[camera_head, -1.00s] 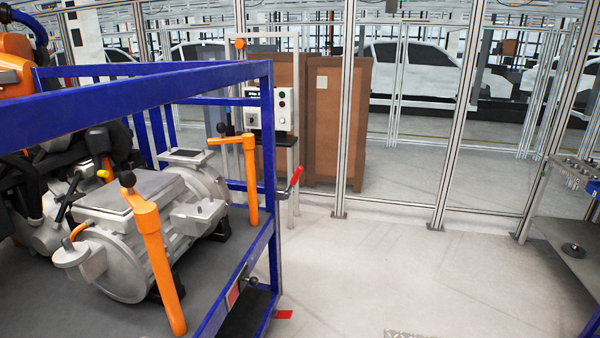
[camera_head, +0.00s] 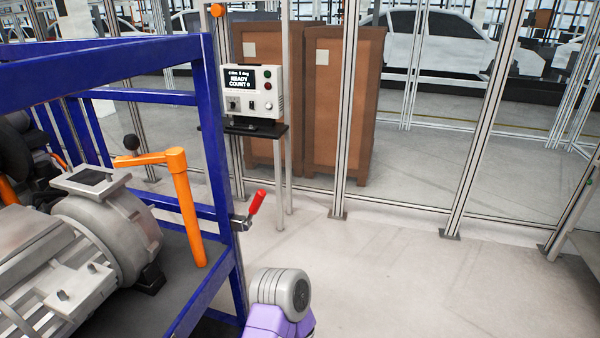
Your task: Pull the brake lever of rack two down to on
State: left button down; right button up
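A brake lever with a red grip (camera_head: 257,201) is mounted by a metal bracket (camera_head: 241,222) low on the right corner post of a blue rack (camera_head: 217,150). The grip tilts upward and to the right. No rack number is readable in this view. A grey and purple link of one of my arms shows at the bottom middle, below the lever and apart from it in the picture. Neither gripper shows.
Grey motors (camera_head: 105,230) and an orange upright (camera_head: 188,210) stand on the rack's shelf. A control box (camera_head: 252,92) with a lit display stands behind, before brown cabinets (camera_head: 343,105) and fence posts (camera_head: 468,120). Floor to the right is clear.

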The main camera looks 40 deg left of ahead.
aim_at(260, 194)
jog(key=u, duration=0.75)
jog(key=i, duration=1.6)
jog(key=u, duration=1.15)
